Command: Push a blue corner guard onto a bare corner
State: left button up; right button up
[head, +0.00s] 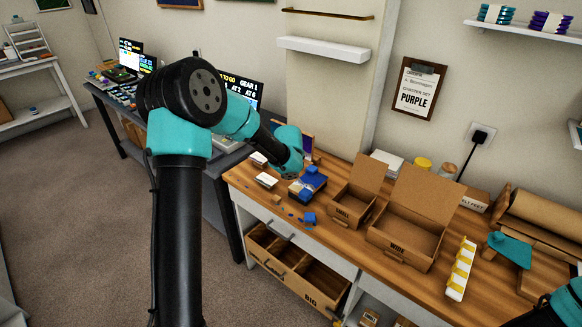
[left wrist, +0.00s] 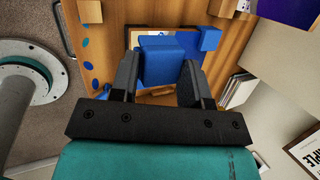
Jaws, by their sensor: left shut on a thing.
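My left gripper (left wrist: 161,64) is shut on a blue corner guard (left wrist: 163,57), which sits between its two black fingers. Below it in the left wrist view is a flat, dark-edged piece with a picture and blue parts, mostly hidden by the guard and fingers; I cannot tell whether the guard touches it. Another blue block (left wrist: 210,38) shows to the right of the fingers. In the head view my left wrist hides the fingers; a blue block (head: 309,218) lies near the bench's front edge.
Two open cardboard boxes, a small one (head: 349,207) and a wide one (head: 404,243), stand right of the work spot. A white strip with yellow pieces (head: 461,268) lies farther right. Small blue discs (left wrist: 88,66) lie on the wooden bench. An open drawer (head: 298,277) juts out below.

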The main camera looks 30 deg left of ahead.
aim_at(292, 187)
pick_arm(q)
jog(key=shift+f, duration=2.75)
jog(key=shift+s+f, duration=0.1)
jog(key=shift+f, duration=0.75)
jog(key=shift+d+f, duration=0.1)
jog(key=shift+d, duration=0.1)
jog(key=o, duration=1.2)
jog(key=shift+r, duration=4)
